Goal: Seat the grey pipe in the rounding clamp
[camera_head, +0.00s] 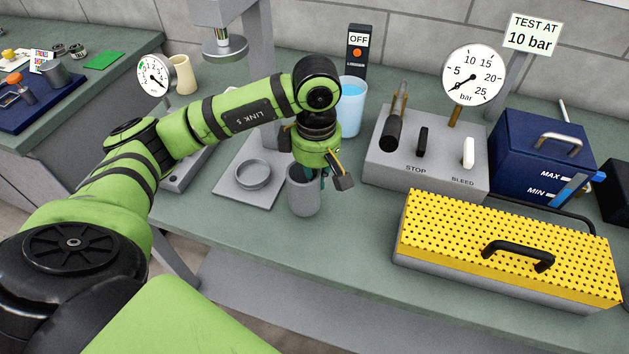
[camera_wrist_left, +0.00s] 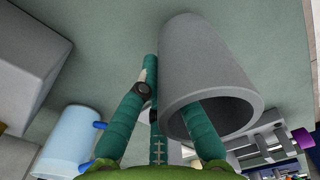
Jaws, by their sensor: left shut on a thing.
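The grey pipe (camera_head: 304,192) is a short, wide, hollow cylinder. It stands upright under my left gripper (camera_head: 311,174), over the front of the bench. Whether its bottom touches the bench I cannot tell. In the left wrist view the pipe (camera_wrist_left: 200,65) has one teal finger inside its open end and others outside along its wall, so the gripper (camera_wrist_left: 168,100) is shut on the wall. Left of the pipe, a grey ring (camera_head: 252,175) lies on a flat plate (camera_head: 231,190); I take it for the rounding clamp. The ring looks empty. My right gripper is not in view.
A press column (camera_head: 262,60) rises behind the plate. A blue cup (camera_head: 351,105) stands behind the gripper. Right are a grey lever box (camera_head: 425,165), a yellow perforated lid (camera_head: 440,225) and a dark blue tank (camera_head: 520,165). The bench front before the pipe is clear.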

